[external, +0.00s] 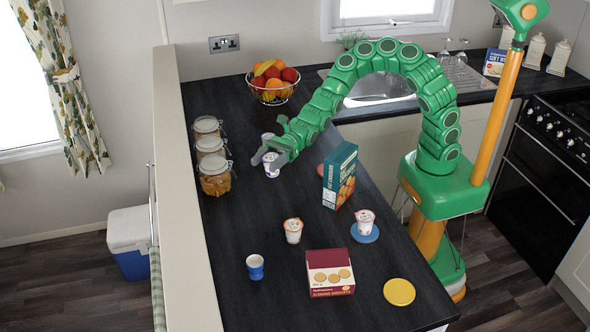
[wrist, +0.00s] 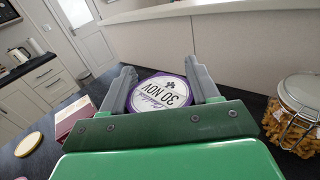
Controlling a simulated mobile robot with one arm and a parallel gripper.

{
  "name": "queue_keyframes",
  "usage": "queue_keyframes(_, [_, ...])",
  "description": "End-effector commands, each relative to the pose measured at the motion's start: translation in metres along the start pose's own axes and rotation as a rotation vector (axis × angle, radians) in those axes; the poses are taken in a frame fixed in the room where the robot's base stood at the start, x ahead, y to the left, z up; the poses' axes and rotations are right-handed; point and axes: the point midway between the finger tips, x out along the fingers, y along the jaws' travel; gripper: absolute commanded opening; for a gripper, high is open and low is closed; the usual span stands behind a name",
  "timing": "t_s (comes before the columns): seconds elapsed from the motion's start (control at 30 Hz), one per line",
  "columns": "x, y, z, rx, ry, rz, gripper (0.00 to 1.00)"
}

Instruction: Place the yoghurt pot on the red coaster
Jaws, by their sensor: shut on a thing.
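My gripper (external: 269,160) is at the far-left part of the dark counter, shut on a white yoghurt pot (external: 271,170). In the wrist view the pot's purple-rimmed lid (wrist: 160,92), printed "30 NOV", sits between the two grey fingers. I cannot tell whether the pot is lifted or touches the counter. The red coaster (external: 320,170) shows only as a sliver at the left edge of a teal biscuit box, which hides most of it. It lies to the right of my gripper.
Another pot (external: 267,137) stands just behind. Glass jars (external: 215,178) line the left edge; one jar (wrist: 298,110) is close in the wrist view. The teal box (external: 340,176), a pot on a blue coaster (external: 364,237), an orange-topped pot (external: 293,231), blue cup (external: 255,268), maroon box (external: 330,272) and yellow coaster (external: 399,292) stand nearer.

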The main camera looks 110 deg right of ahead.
Motion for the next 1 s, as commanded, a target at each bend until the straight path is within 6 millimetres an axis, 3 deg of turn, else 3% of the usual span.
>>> queue_keyframes(0.5, [-0.061, -0.004, 0.017, -0.021, 0.003, 0.100, 0.27])
queue_keyframes(1.0, [-0.137, 0.018, -0.002, -0.037, 0.006, 0.261, 0.27])
